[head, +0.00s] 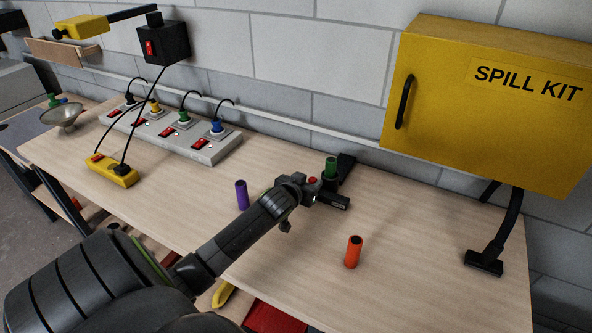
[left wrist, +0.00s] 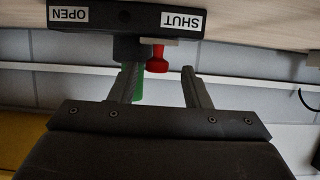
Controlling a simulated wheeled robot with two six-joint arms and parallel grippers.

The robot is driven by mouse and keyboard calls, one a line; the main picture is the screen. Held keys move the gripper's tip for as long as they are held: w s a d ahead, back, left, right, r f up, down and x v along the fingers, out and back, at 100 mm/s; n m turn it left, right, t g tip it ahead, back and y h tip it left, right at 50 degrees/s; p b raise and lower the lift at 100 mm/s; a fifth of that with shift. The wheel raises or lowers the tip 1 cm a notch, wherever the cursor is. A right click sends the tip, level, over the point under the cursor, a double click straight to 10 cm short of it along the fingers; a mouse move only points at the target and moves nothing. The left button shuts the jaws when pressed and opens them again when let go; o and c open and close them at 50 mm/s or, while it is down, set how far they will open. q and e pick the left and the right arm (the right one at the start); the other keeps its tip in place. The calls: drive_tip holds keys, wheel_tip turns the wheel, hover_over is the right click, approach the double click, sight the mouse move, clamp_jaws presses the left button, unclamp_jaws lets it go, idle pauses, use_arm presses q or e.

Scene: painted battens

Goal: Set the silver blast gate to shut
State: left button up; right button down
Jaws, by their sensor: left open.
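A dark bar with OPEN and SHUT labels (left wrist: 105,17) fills the top of the left wrist view, upside down. A red knob (left wrist: 157,62) on a small pale silvery piece (left wrist: 160,41) sits below the bar, beside the SHUT label and well away from OPEN. The knob also shows in the head view (head: 312,180). My left gripper (left wrist: 160,75) is open, its fingertips either side of and just short of the knob, with clear space to the right finger. In the head view my left gripper (head: 308,190) partly hides the bar (head: 333,201). My right gripper is not in view.
A green cylinder (head: 331,167) stands close behind the bar. A purple cylinder (head: 242,195) and an orange one (head: 353,252) stand on the wooden bench (head: 430,285). A power strip (head: 205,151) lies along the wall. A yellow spill kit cabinet (head: 450,130) overhangs the right side.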

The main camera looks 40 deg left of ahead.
use_arm(q)
drive_tip(key=b+v, duration=0.1)
drive_tip(key=v, duration=1.6)
